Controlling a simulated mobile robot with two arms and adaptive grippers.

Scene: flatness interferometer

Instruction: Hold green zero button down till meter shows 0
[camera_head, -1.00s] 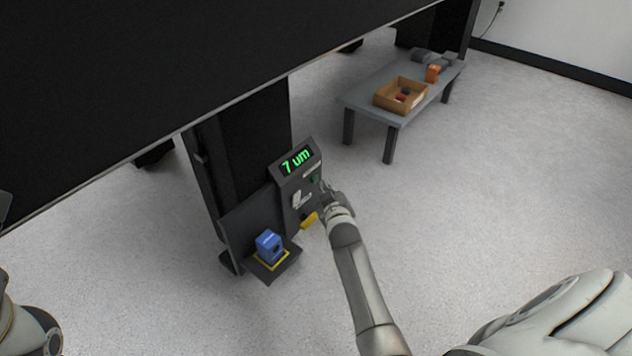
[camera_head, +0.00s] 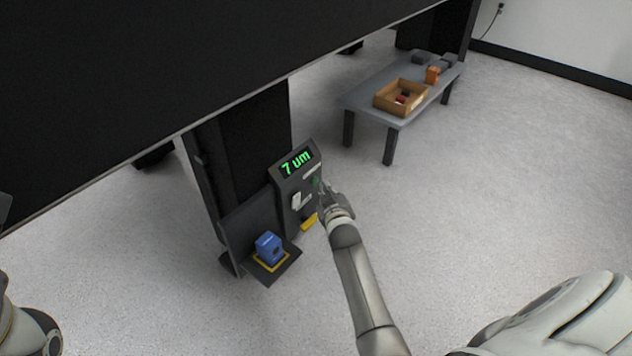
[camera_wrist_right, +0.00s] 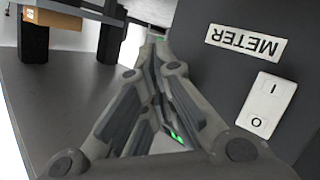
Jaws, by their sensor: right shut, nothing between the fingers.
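The meter (camera_head: 283,184) is a dark upright box below the big black surface. Its display (camera_head: 297,163) reads "7 um" in green. The green zero button (camera_head: 316,182) is on the box's right part, mostly covered by my right gripper (camera_head: 319,186). That gripper is shut and empty, its fingertips at the button; I cannot tell whether they touch or press it. My left gripper is out of view.
A label reading METER (camera_wrist_right: 245,43) and a white I/O switch (camera_wrist_right: 266,103) are on a dark face. A blue block (camera_head: 269,246) sits on a yellow-edged tray (camera_head: 285,268). A low grey table (camera_head: 362,98) holds a wooden box (camera_head: 391,108). Floor to the right is clear.

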